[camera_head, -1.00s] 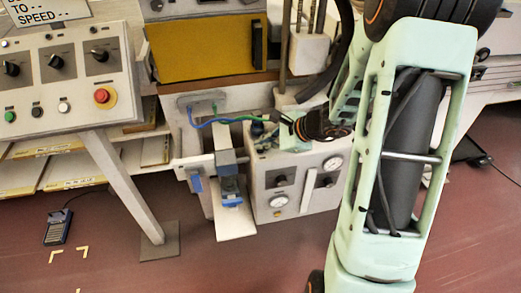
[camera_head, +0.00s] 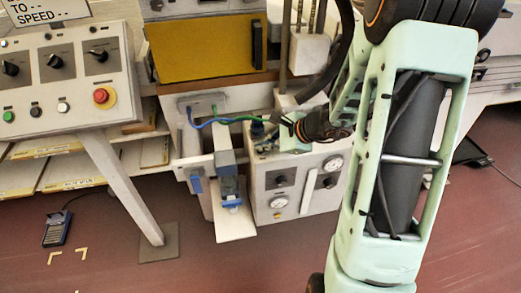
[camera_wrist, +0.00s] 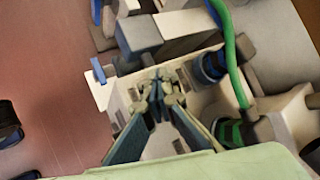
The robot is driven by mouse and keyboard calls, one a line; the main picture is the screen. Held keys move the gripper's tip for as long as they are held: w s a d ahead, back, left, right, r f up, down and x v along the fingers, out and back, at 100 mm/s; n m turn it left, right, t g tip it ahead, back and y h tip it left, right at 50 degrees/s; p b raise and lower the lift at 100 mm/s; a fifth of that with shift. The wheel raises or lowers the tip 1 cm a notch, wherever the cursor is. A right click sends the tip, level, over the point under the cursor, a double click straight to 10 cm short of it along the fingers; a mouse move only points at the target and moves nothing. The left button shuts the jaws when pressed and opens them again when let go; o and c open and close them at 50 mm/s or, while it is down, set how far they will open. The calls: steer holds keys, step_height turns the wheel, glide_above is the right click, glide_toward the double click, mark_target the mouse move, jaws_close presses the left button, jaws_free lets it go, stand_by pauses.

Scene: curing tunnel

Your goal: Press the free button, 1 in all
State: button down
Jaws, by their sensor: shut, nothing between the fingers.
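The control panel (camera_head: 72,75) at the left carries a green button (camera_head: 9,116), a black button (camera_head: 36,111), a white button (camera_head: 63,106) and a red mushroom button (camera_head: 101,96) on yellow. No label shows which one is the free button. My gripper (camera_wrist: 158,88) is shut and empty in the wrist view, pointing at a pale machine box. In the head view my wrist hangs over the top of the gauge box (camera_head: 262,210), right of the panel. My fingertips are hard to make out there, and contact with the box cannot be told.
A grey block with a blue clamp (camera_head: 230,188) stands above a white plate, left of the gauge box. Blue and green hoses (camera_head: 235,119) run behind it. Dark fittings with a green hose (camera_wrist: 235,75) sit close right of my fingers. Open floor lies in front.

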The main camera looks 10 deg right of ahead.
steer(key=shift+r+p, duration=0.4)
steer(key=shift+r, duration=0.35)
steer(key=shift+r+p, duration=1.85)
steer(key=shift+r, duration=0.7)
